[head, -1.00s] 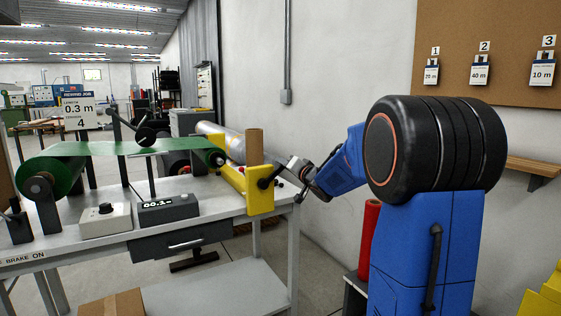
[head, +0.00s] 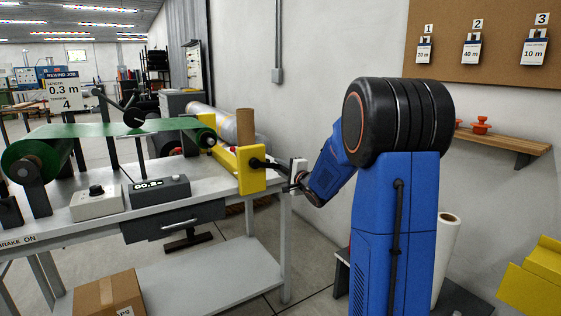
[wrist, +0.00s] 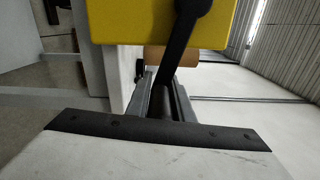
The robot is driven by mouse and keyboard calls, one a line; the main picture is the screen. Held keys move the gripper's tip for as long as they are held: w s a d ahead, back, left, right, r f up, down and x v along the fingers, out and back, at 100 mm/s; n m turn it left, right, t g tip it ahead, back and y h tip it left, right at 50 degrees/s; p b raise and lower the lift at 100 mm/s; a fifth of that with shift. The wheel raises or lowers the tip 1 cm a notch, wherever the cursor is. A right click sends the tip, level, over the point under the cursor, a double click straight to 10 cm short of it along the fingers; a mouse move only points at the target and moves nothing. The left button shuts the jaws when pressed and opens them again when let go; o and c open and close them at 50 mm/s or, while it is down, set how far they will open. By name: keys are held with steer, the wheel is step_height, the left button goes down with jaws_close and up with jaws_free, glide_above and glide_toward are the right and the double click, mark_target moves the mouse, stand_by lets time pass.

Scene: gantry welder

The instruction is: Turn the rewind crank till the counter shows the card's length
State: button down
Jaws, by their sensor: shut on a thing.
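The job card (head: 66,92) at the back left reads 0.3 m, with a 4 below. The counter (head: 158,188) on the bench shows about 00.2; its last digit is too small to read. The black rewind crank (head: 257,163) sits on the yellow bracket (head: 250,182) at the bench's right end. My gripper (head: 288,168) is shut on the crank's handle, just right of the bracket. In the wrist view the black crank arm (wrist: 186,35) comes down in front of the yellow plate to between my fingers (wrist: 165,100). The fingers partly hide the handle.
A knob box (head: 97,203) stands by the counter. A cardboard box (head: 108,295) lies below. A white roll (head: 447,255) and a yellow bin (head: 535,275) stand right. Numbered tags hang on the corkboard (head: 490,40).

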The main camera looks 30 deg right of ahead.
steer(key=shift+a+f+m, duration=0.25)
steer(key=shift+f+m, duration=0.35)
steer(key=shift+f, duration=0.3)
steer(key=shift+a+f, duration=0.3)
steer(key=shift+f, duration=0.2)
steer(key=shift+a, duration=0.1)
steer(key=c, duration=1.6)
jaws_free()
steer(key=shift+a, duration=0.1)
steer(key=shift+r, duration=0.1)
steer(key=shift+s, duration=0.1)
steer(key=s, duration=1.7)
steer(key=shift+s+d, duration=0.15)
steer(key=shift+d, duration=0.2)
